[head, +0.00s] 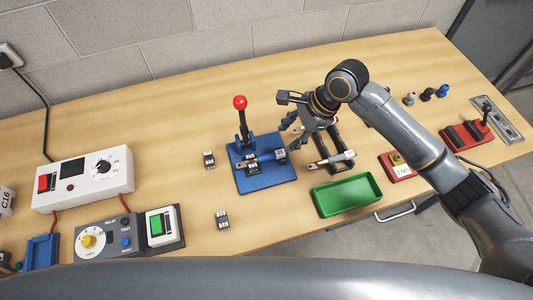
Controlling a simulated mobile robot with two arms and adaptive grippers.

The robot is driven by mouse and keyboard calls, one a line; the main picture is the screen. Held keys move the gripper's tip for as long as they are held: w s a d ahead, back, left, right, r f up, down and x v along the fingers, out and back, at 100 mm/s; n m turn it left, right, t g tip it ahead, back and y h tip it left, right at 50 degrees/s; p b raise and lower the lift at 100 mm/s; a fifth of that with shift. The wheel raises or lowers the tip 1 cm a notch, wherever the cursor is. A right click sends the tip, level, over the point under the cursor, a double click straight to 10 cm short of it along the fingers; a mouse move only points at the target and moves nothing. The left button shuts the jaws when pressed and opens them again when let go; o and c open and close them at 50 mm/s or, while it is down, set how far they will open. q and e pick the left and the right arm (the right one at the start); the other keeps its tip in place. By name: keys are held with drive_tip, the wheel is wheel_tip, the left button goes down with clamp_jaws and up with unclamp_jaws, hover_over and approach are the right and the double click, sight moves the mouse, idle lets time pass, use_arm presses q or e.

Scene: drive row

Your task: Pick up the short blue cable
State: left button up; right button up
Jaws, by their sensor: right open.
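A short blue piece with a metal end (270,156), which looks like the short blue cable, lies across the blue clamp base (262,179) with the red-knobbed lever. I cannot tell whether it is clamped there. My left gripper is out of view.
A green tray (346,195) stands right of the blue base. A white meter box (85,178) and a grey test box (105,238) are at left. Two small dark blocks lie near the base. A red clamp (466,135) is far right. Bench behind the lever is clear.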

sight(270, 156)
drive_tip(key=x, duration=0.4)
drive_tip(key=shift+a+f, duration=0.25)
drive_tip(key=shift+s+a+f+p, duration=0.25)
drive_tip(key=shift+a+f+p, duration=0.1)
drive_tip(key=shift+f+p, duration=0.35)
drive_tip(key=x, duration=0.3)
drive_tip(key=shift+s+d+f+p, duration=0.1)
drive_tip(key=shift+s+f+p, duration=0.1)
drive_tip(key=shift+p, duration=0.15)
drive_tip(key=shift+f, duration=0.15)
drive_tip(key=shift+w, duration=0.1)
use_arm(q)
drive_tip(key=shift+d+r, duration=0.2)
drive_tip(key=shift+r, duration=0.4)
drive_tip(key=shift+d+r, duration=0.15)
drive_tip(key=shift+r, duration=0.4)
use_arm(e)
clamp_jaws()
